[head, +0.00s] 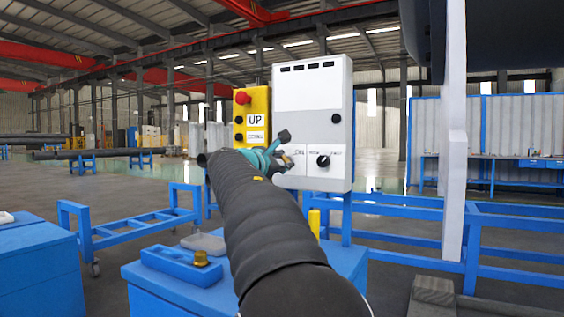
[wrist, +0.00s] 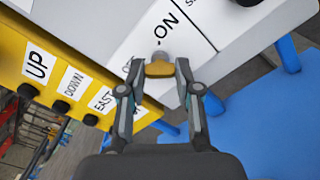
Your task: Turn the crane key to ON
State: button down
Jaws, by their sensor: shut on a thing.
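The crane key (wrist: 159,67) is a small brass-coloured key in the lower left of the white control box's face. The label ON shows just above it in the wrist view. In the head view the white control box (head: 312,90) stands upright on a blue post. My gripper (wrist: 158,70) has both fingertips closed on the key's head, one on each side. In the head view my gripper (head: 285,160) is at the box's lower left, and my arm partly covers the key there. The key's exact turn angle is hard to tell.
A yellow pendant (head: 253,115) with a red button and labels UP and DOWN hangs directly left of the box. A black knob (head: 323,161) sits right of the key. Blue benches and a blue tray (head: 181,265) stand below.

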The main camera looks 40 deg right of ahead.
jog(key=shift+f+m+b, duration=0.1)
jog(key=shift+m+b, duration=0.2)
jog(key=shift+b, duration=0.05)
jog(key=m+b, duration=0.2)
jog(key=shift+f+m, duration=0.15)
jog(key=shift+m, duration=0.25)
jog(key=m+b, duration=0.4)
jog(key=m, duration=0.1)
jog(key=m+b, duration=0.2)
jog(key=m, duration=0.3)
jog(key=shift+m+b, duration=1.05)
jog(key=shift+m, duration=1.05)
jog(key=c, duration=0.8)
grip_release()
